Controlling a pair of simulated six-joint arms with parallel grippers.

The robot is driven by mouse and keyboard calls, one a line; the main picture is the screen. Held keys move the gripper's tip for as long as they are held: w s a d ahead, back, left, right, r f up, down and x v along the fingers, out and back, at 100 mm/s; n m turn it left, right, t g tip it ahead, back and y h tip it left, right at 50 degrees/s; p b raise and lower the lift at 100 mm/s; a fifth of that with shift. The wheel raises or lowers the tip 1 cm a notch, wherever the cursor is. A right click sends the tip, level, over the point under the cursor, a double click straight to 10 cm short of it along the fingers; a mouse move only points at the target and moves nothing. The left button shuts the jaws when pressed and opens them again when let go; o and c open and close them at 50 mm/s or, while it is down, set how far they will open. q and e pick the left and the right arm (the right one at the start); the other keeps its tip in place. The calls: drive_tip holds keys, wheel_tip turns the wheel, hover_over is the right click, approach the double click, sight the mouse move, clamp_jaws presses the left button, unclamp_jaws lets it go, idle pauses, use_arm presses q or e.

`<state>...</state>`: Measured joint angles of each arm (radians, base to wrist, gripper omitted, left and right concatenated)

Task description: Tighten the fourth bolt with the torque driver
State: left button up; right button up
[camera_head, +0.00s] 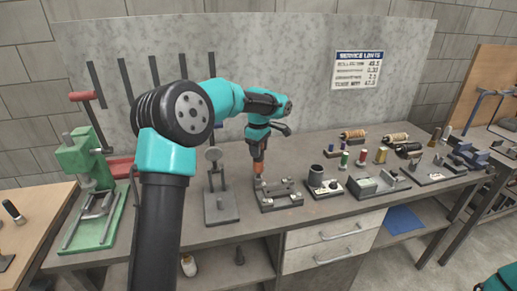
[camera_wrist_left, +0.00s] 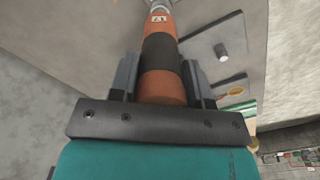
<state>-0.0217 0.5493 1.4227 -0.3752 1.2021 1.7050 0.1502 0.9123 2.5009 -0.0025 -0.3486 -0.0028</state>
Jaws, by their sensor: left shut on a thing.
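My left gripper (camera_head: 258,143) is shut on the torque driver (camera_head: 259,169), an orange and black cylinder that points down. In the left wrist view the driver (camera_wrist_left: 160,55) sits between the two dark fingers, and its far end runs out of the top of the picture. In the head view its lower end is at the left part of a dark metal fixture (camera_head: 279,202) on the bench. Small bolt-like heads show on the fixture. Which bolt the driver meets, and whether it touches, I cannot tell. My right gripper is not in view; only a teal part of my right arm shows at the lower right.
A stand with a round disc (camera_head: 221,205) is left of the fixture. A green press (camera_head: 90,175) stands at the left. A grey panel backs the bench.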

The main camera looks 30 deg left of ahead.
use_arm(q)
drive_tip(key=shift+f, duration=0.5)
idle(2.2)
idle(0.4)
drive_tip(key=shift+r, duration=3)
